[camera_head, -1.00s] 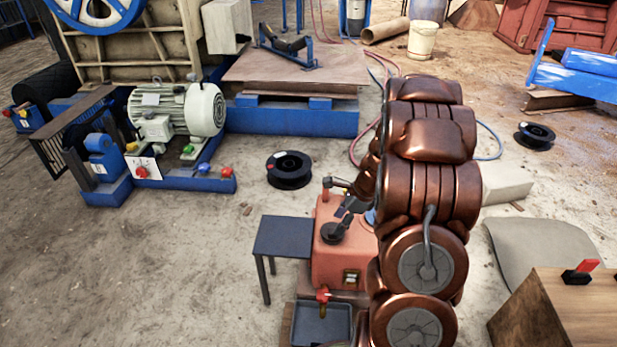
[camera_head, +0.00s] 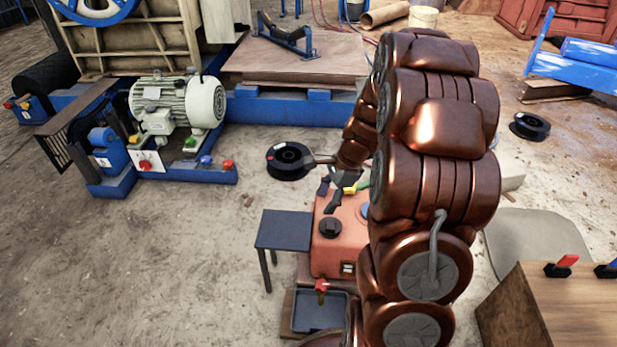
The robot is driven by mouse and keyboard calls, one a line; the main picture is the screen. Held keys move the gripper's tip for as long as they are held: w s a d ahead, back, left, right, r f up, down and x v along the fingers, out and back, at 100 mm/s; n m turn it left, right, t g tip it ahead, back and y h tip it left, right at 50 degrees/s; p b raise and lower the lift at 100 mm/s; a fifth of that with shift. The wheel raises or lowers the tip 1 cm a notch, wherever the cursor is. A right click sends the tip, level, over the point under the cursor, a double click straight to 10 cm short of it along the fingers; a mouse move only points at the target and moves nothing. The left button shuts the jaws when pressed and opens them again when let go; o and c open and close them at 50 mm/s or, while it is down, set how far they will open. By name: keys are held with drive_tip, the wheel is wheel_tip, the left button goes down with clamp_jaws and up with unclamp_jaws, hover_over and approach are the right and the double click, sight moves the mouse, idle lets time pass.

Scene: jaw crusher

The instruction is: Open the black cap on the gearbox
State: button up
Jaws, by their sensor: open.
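The gearbox (camera_head: 341,247) is an orange-red box on the floor right of centre, partly hidden behind my copper arm. The black cap (camera_head: 330,228) is a round dark knob on its top face and appears seated there. My gripper (camera_head: 328,198) is open, with dark fingers a little above and behind the cap in the picture. A gap shows between the fingers and the cap, and I see nothing held. My arm hides the gearbox's right side.
A small dark side table (camera_head: 284,230) stands left of the gearbox. A tray (camera_head: 320,311) lies below a red-handled tap (camera_head: 321,285). A black reel (camera_head: 289,160) lies behind, near a motor (camera_head: 178,101). A wooden box (camera_head: 540,310) is at lower right. Floor at left is clear.

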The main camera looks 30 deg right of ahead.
drive_tip(key=s+a+r+n+g+p, duration=0.1)
drive_tip(key=a+r+n+p, duration=0.4)
drive_tip(key=r, duration=0.5)
drive_tip(key=s+a+p, duration=0.1)
drive_tip(key=a, duration=0.1)
drive_tip(key=shift+s+a+r, duration=0.3)
drive_tip(key=shift+s+r, duration=0.05)
drive_tip(key=shift+s, duration=0.05)
drive_tip(key=s+a+r+n+g+h, duration=0.25)
drive_tip(key=s+a+n, duration=0.45)
drive_tip(key=s, duration=0.4)
drive_tip(key=s+a+r+n+g+h, duration=0.1)
drive_tip(key=s+a+r+n, duration=0.25)
drive_tip(key=s+n, duration=0.65)
wheel_tip(320, 180, up, 26)
drive_tip(key=s+p, duration=0.2)
drive_tip(key=p, duration=2.3)
drive_tip(key=shift+a+r+m+t, duration=0.2)
drive_tip(key=shift+a+m+t, duration=0.05)
drive_tip(key=shift+m+t, duration=0.2)
